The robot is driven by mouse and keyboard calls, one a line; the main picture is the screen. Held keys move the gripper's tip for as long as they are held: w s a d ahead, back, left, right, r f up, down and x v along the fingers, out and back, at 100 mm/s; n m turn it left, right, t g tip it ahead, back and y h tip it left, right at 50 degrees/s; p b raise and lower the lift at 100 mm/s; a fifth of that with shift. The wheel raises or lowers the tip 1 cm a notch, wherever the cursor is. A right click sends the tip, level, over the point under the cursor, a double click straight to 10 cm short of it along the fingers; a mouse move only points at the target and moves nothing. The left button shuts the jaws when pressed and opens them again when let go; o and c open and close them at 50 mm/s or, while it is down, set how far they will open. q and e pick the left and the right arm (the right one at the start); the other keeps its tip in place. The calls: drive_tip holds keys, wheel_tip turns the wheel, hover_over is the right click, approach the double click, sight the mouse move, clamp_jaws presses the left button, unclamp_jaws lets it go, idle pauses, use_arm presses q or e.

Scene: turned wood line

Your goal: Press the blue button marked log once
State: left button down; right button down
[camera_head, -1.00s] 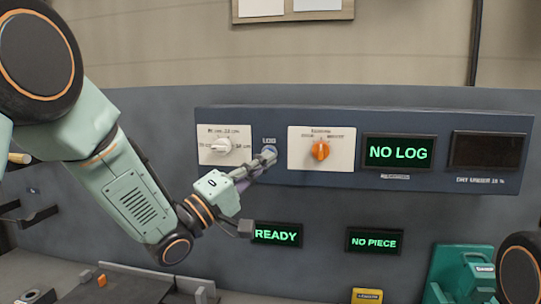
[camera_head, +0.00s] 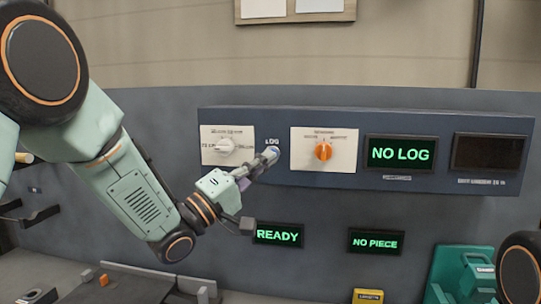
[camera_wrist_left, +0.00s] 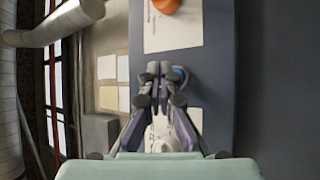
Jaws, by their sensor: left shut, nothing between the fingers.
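The blue log button (camera_head: 274,149) sits on the dark blue panel under the word LOG, mostly hidden behind my fingertips. In the left wrist view a blue edge of the button (camera_wrist_left: 182,74) shows beside the fingertips. My left gripper (camera_head: 268,155) is shut and empty, its tips at the button; I cannot tell whether they touch it. The shut fingers also show in the left wrist view (camera_wrist_left: 160,75). The display (camera_head: 400,154) to the right reads NO LOG in green. My right gripper is not in view.
A white knob (camera_head: 225,145) is left of the button and an orange knob (camera_head: 323,152) is right of it. Below, displays read READY (camera_head: 278,234) and NO PIECE (camera_head: 375,241). A dark, blank display (camera_head: 487,152) is at the far right. A teal machine (camera_head: 465,275) stands lower right.

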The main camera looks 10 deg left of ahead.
use_arm(q)
drive_tip(key=shift+d, duration=0.15)
drive_tip(key=shift+w, duration=0.15)
drive_tip(key=shift+a, duration=0.2)
drive_tip(key=shift+d, duration=0.1)
drive_tip(key=shift+w+d, duration=0.1)
drive_tip(key=shift+w, duration=0.3)
drive_tip(key=shift+s, duration=0.1)
